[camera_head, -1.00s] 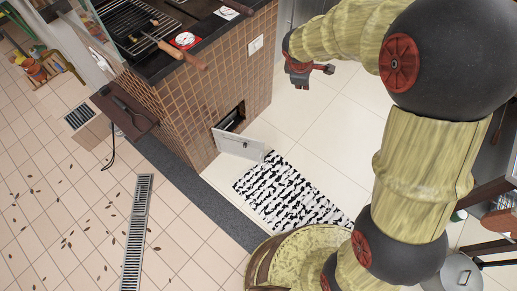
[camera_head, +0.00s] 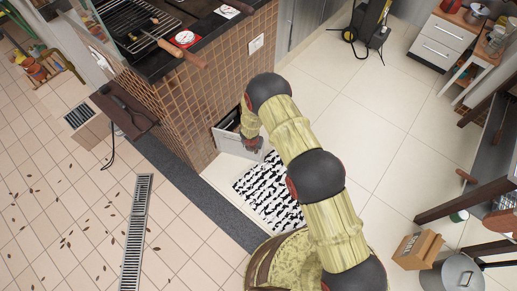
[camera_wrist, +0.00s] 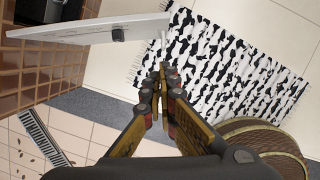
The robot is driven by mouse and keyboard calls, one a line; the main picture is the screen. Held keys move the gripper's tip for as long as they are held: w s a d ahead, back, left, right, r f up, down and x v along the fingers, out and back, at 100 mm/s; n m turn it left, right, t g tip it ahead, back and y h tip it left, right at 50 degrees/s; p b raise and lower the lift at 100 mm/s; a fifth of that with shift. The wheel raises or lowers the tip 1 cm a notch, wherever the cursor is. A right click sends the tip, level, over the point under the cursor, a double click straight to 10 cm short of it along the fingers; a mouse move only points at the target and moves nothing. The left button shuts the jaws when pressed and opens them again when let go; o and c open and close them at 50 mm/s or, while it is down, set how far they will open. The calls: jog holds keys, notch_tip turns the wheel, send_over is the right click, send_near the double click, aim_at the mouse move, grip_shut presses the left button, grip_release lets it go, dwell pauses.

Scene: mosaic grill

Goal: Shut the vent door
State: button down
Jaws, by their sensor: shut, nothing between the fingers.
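The vent door (camera_head: 231,143) is a flat pale panel low on the tiled grill counter, standing open and swung out from the dark vent opening (camera_head: 228,119). In the wrist view the door (camera_wrist: 95,29) spans the upper left, with a small dark knob (camera_wrist: 118,34) on its face. My gripper (camera_head: 253,146) is beside the door's free right end in the head view. In the wrist view my gripper (camera_wrist: 163,73) is shut and empty, its fingertips just below the door's right end. I cannot tell whether they touch it.
A black-and-white rug (camera_head: 268,196) lies on the floor beneath my arm. The tiled counter (camera_head: 185,105) rises behind the door. A cardboard box (camera_head: 417,249) and a metal pot (camera_head: 455,273) stand at lower right. Pale floor (camera_head: 375,125) is clear to the right.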

jog(key=w+d+f+b, duration=0.1)
jog(key=w+f+b, duration=0.4)
jog(key=f, duration=0.5)
jog(key=shift+w+d+f, duration=0.2)
jog(key=shift+w+d, duration=0.1)
jog(key=shift+w, duration=0.1)
jog(key=shift+d, duration=0.1)
